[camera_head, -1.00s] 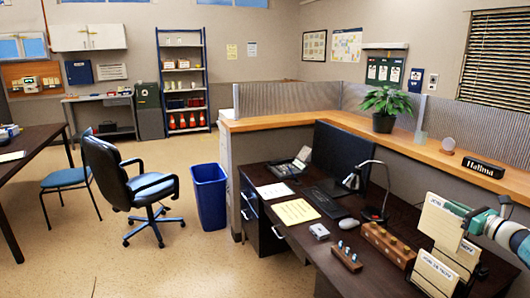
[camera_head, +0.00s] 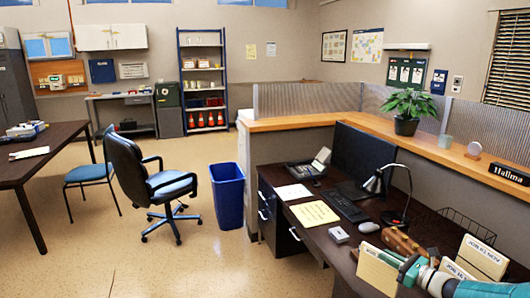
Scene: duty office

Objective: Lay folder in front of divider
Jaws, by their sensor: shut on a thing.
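A cream folder (camera_head: 378,271) is upright over the front right of the dark desk, at the lower edge of the picture. My gripper (camera_head: 404,268) is shut on it at its right side. To the right stand cream divider cards with printed tabs: a taller divider (camera_head: 482,258) at the back and a lower one (camera_head: 455,270) in front, partly hidden behind my arm. The folder is to the left of the dividers and apart from them in the picture.
A wooden holder (camera_head: 402,243) lies behind the folder, partly hidden. A black wire basket (camera_head: 466,226) is behind the dividers. A desk lamp (camera_head: 395,190), mouse (camera_head: 369,227), small grey box (camera_head: 339,235) and yellow sheet (camera_head: 314,213) occupy the desk (camera_head: 330,260). A plant (camera_head: 408,108) stands on the ledge.

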